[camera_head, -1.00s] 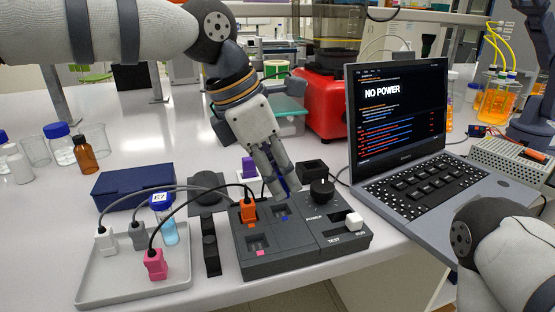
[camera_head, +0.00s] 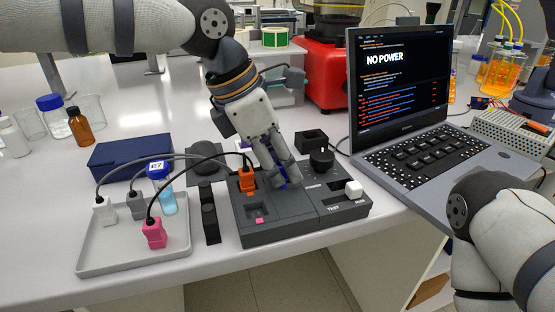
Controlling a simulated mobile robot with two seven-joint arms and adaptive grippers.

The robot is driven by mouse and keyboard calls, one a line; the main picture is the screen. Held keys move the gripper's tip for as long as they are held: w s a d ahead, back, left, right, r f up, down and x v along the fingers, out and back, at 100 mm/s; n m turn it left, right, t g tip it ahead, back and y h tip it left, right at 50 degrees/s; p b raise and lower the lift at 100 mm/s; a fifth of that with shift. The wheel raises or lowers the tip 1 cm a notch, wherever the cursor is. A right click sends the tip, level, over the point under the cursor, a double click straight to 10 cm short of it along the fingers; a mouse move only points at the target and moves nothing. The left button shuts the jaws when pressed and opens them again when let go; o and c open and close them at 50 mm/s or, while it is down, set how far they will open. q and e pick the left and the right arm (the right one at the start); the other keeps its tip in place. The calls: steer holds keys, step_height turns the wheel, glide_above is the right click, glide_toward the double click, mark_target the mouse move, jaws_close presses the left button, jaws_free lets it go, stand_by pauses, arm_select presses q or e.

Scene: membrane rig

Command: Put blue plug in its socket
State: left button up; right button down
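The blue plug (camera_head: 284,184) shows only as a small patch of blue between the fingertips of my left gripper (camera_head: 286,178). The gripper points down and appears shut on it. The fingertips are at the dark socket block (camera_head: 290,229), over the place with the blue mark, just right of the orange plug (camera_head: 247,180). The fingers hide the blue socket, so I cannot tell whether the plug is seated in it. My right arm is at the lower right; its gripper is out of view.
The orange plug stands in the block, its cable close to my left fingers. A pink-marked socket (camera_head: 259,220) is empty. A grey tray (camera_head: 120,257) holds pink (camera_head: 154,234), grey and white plugs and a vial. The laptop (camera_head: 400,110) reads "NO POWER".

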arm_select(q)
steer(key=shift+f, duration=0.3)
steer(key=v, duration=1.2)
steer(key=shift+r, duration=0.2)
steer(key=shift+d, duration=0.1)
